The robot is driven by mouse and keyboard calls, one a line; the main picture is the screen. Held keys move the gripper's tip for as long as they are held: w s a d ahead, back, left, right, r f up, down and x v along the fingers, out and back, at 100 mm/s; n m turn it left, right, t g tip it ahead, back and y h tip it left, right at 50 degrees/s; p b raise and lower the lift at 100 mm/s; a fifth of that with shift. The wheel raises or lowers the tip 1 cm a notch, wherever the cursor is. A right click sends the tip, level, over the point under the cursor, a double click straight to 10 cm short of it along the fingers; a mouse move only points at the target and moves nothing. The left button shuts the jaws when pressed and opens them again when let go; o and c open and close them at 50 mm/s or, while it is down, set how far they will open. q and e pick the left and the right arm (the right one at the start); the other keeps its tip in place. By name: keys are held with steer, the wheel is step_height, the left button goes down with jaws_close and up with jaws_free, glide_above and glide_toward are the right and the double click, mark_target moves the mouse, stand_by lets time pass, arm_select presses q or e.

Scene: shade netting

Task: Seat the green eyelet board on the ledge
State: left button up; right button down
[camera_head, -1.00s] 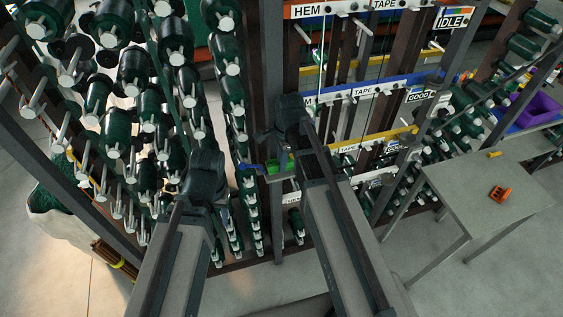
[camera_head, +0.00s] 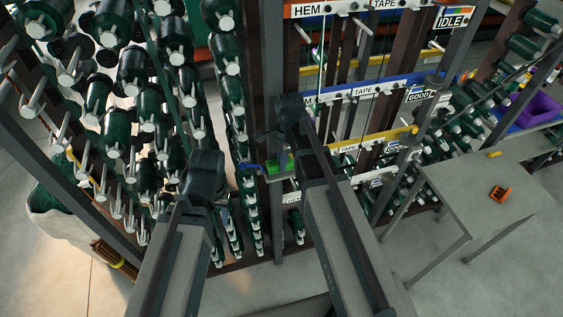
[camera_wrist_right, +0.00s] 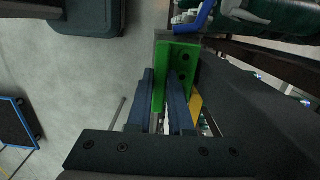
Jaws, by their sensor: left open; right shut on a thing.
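The green eyelet board (camera_head: 281,163) is at the grey post, just over a small grey ledge (camera_head: 272,175) with a blue piece at its left. In the right wrist view the board (camera_wrist_right: 178,66) stands upright with dark holes in its face. My right gripper (camera_wrist_right: 163,88) is shut on its near part. The board's far end meets or nearly meets the grey ledge edge (camera_wrist_right: 170,36); I cannot tell whether it is seated. In the head view the arm hides most of my right gripper (camera_head: 288,148). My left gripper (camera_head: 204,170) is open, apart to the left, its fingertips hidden.
A rack of green spools (camera_head: 140,110) fills the left side. Grey posts and labelled rails (camera_head: 355,92) stand behind and right of the board. A grey table (camera_head: 480,190) with an orange item (camera_head: 499,194) is at the right. Floor shows between rack and table.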

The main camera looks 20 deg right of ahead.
steer(key=shift+f+b, duration=1.1)
steer(key=shift+f, duration=0.05)
steer(key=c, duration=0.7)
jaws_free()
steer(key=shift+r, duration=0.1)
steer(key=shift+c, duration=0.2)
step_height(320, 180, up, 14)
steer(key=d+p, duration=0.1)
steer(key=p, duration=1.3)
steer(key=shift+d, duration=0.15)
steer(key=shift+f, duration=0.2)
steer(key=s+a+f+n+h+b, duration=0.1)
steer(key=s+a+f+n+b, duration=0.5)
steer(key=f+n+b, duration=0.4)
steer(key=s+a+f+n+h+b, duration=0.1)
steer(key=s+a+f+n+b, duration=0.4)
steer(key=s+f+n+b, duration=0.3)
step_height(320, 180, down, 3)
steer(key=n+b, duration=0.3)
steer(key=shift+s+a, duration=0.15)
steer(key=shift+a, duration=0.25)
